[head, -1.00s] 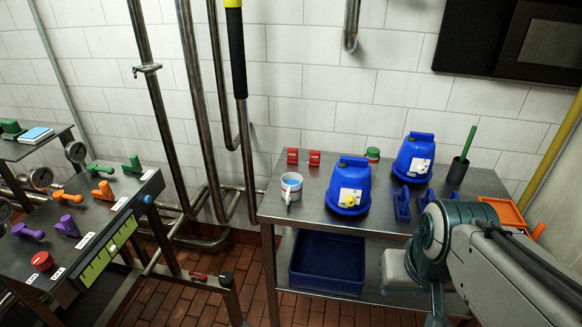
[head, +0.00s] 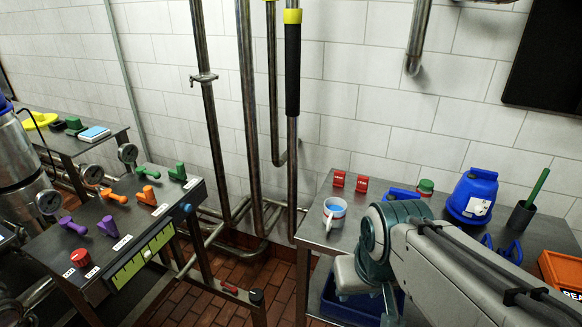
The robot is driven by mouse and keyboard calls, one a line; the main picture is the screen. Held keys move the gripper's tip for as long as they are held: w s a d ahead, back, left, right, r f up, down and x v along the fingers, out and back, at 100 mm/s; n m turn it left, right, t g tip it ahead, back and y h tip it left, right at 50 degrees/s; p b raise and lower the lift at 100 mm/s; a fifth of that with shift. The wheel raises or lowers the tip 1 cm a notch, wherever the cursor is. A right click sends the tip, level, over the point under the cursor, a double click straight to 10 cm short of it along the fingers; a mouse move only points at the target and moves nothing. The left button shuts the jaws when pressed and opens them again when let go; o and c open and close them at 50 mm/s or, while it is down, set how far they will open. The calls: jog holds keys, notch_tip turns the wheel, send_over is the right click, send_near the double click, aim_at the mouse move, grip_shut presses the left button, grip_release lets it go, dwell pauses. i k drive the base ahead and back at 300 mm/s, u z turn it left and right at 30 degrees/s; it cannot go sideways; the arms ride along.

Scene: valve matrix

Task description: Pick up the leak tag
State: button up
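Two small red tags with white lettering stand side by side at the back left of the steel table on the right. The left tag (head: 338,179) and the right tag (head: 361,184) are upright and a little apart; their lettering is too small to read surely, so I cannot tell which is the leak tag. My arm reaches in from the lower right and bends down in front of the table. My gripper's fingers do not show.
A white mug (head: 334,213) stands in front of the tags. Blue containers (head: 472,195), a green-lidded jar (head: 425,187), a dark cup (head: 521,216) and an orange bin (head: 561,270) share the table. A valve panel (head: 128,225) stands left; pipes rise between.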

aim_at(340, 178)
jog(key=u, duration=0.2)
jog(key=i, duration=1.2)
jog(key=z, duration=0.35)
